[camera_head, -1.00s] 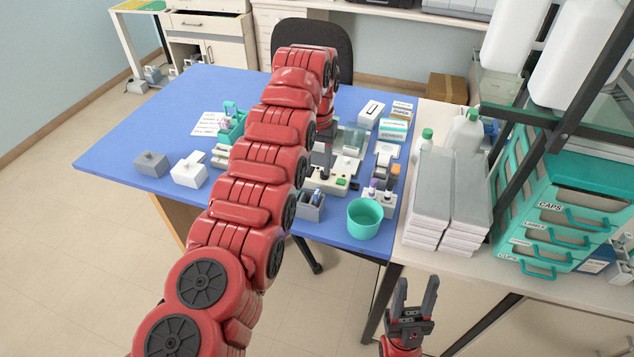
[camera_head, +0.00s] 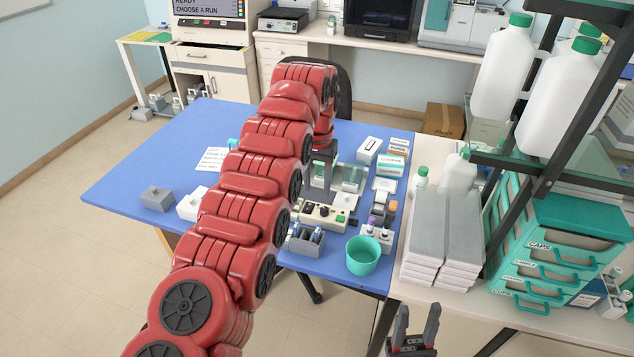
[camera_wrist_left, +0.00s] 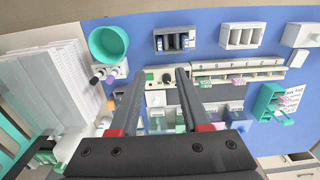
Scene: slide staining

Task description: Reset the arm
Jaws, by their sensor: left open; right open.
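My left arm, red and segmented, reaches from the lower left across the blue table (camera_head: 130,190) in the head view. Its gripper (camera_head: 322,170) points down over the staining equipment, partly hidden behind the arm. In the left wrist view my left gripper (camera_wrist_left: 160,78) is open, with nothing between its two dark fingers. Below it are a long cream control unit (camera_wrist_left: 215,76) and several small coloured holders. My right gripper (camera_head: 416,325) is at the bottom edge of the head view, in front of the tables, with its two fingers apart and empty.
A teal cup (camera_head: 363,256) stands near the table's front right corner, with a grey rack (camera_head: 305,241) of blue-topped items beside it. Floor at the left is clear.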

